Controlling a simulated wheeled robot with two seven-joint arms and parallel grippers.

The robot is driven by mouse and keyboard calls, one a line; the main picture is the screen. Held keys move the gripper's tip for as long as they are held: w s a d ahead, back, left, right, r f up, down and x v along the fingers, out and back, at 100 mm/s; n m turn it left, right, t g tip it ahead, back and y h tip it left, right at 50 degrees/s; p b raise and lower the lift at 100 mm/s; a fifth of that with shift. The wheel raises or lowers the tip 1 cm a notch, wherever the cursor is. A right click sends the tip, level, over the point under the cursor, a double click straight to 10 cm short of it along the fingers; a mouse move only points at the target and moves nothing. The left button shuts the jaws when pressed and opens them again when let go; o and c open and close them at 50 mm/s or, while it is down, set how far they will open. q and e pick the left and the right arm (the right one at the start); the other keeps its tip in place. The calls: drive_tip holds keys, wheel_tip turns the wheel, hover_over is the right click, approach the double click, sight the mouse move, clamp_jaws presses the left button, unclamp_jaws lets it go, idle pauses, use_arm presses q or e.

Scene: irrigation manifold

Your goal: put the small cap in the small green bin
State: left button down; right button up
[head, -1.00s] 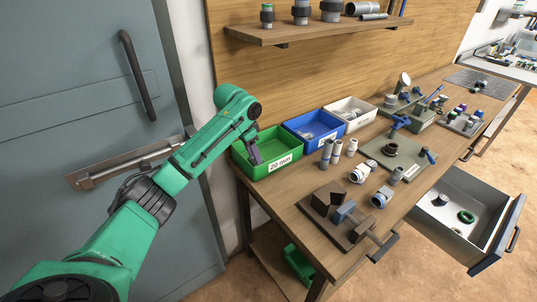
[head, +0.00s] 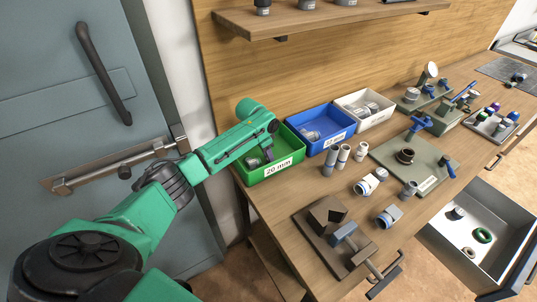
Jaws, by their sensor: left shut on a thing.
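The small green bin (head: 283,163), labelled "20 mm", stands at the left end of the workbench. My left gripper (head: 268,156) points down into the bin, with its dark fingers inside the rim. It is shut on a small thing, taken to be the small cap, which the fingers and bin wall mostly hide. A grey fitting (head: 253,162) shows in the bin just left of the fingers; I cannot tell whether it touches them. My right gripper is not in view.
A blue bin (head: 333,143) and a white bin (head: 377,118) stand to the right of the green one. Several grey fittings, a vise (head: 343,235) and a green-grey plate (head: 420,165) occupy the bench. An open drawer (head: 455,235) sticks out at right. A shelf (head: 320,20) hangs above.

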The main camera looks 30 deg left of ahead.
use_arm(q)
drive_tip(key=shift+w+f, duration=0.15)
drive_tip(key=shift+f, duration=0.2)
drive_tip(key=c, duration=0.6)
unclamp_jaws()
drive_tip(key=shift+r, duration=0.1)
drive_tip(key=shift+o, duration=0.2)
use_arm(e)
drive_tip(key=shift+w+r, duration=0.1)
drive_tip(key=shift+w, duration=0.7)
use_arm(q)
drive_tip(key=shift+r, duration=0.25)
drive_tip(key=b+v, duration=0.1)
drive_tip(key=v, duration=1)
drive_tip(key=shift+r, duration=0.25)
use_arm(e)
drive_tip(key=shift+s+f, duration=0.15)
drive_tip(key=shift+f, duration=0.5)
use_arm(q)
drive_tip(key=shift+s+a, duration=0.15)
drive_tip(key=shift+s, duration=0.05)
